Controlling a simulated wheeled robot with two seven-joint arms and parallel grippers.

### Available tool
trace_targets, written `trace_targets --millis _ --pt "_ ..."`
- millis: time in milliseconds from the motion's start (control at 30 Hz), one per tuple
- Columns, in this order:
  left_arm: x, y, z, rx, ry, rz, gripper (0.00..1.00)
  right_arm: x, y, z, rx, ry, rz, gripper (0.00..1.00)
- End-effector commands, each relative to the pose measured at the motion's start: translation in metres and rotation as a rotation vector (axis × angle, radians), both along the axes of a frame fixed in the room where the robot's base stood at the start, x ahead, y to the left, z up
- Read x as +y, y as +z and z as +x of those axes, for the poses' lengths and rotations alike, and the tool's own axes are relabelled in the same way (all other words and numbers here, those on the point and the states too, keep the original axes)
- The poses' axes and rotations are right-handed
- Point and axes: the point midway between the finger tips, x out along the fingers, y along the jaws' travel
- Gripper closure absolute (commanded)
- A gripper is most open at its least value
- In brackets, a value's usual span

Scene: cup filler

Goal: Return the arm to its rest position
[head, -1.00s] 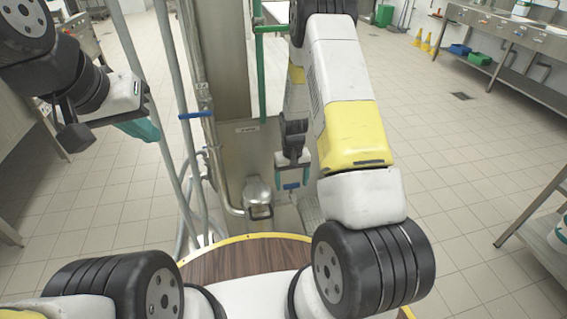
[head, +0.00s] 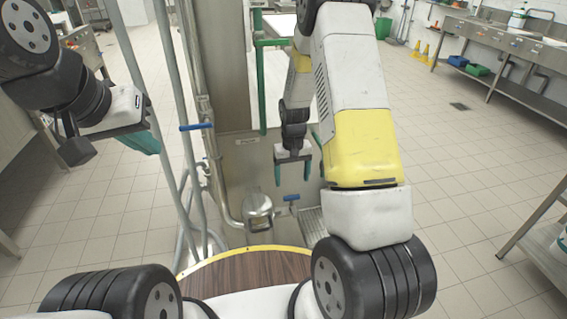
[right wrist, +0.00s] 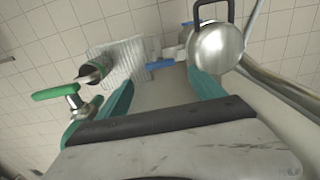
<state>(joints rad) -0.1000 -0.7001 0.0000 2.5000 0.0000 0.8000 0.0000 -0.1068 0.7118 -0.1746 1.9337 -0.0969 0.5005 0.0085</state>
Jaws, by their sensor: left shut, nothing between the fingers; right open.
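My right arm runs down the middle of the head view, with a white and yellow link in front. My right gripper (head: 292,178) hangs beyond it with its two teal fingers apart and nothing between them. It appears just above a round steel vessel (head: 258,207). In the right wrist view, the fingers of the right gripper (right wrist: 160,95) are spread, and the steel vessel (right wrist: 220,48) shows beyond the right finger. My left gripper (head: 148,143) is at the left of the head view, with its teal fingers together and empty.
Steel pipes (head: 168,100) and a steel column stand between my arms. A blue handle (head: 197,127) sticks out there. A green-levered valve (right wrist: 55,93) is near the left finger in the right wrist view.

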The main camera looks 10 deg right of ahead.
Motion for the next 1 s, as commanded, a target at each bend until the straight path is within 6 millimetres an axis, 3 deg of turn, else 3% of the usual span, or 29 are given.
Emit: trace_targets --millis 200,333,467,667,800,1000 --pt "0.000 0.000 0.000 0.000 0.000 0.000 1.00 0.000 0.002 0.000 -0.003 -0.001 0.001 0.22" --pt "0.000 0.000 0.000 0.000 0.000 0.000 1.00 0.002 0.027 0.000 -0.028 -0.007 0.014 0.22" --pt "0.000 0.000 0.000 0.000 0.000 0.000 1.00 0.005 0.083 -0.008 -0.086 -0.019 0.045 0.22" --pt "0.000 0.000 0.000 0.000 0.000 0.000 1.00 0.011 0.176 -0.041 -0.191 -0.028 0.099 0.22" --pt "0.000 0.000 0.000 0.000 0.000 0.000 1.00 0.014 0.230 -0.075 -0.264 -0.027 0.131 0.22" --pt "0.000 0.000 0.000 0.000 0.000 0.000 1.00 0.018 0.289 -0.133 -0.370 -0.018 0.166 0.22"
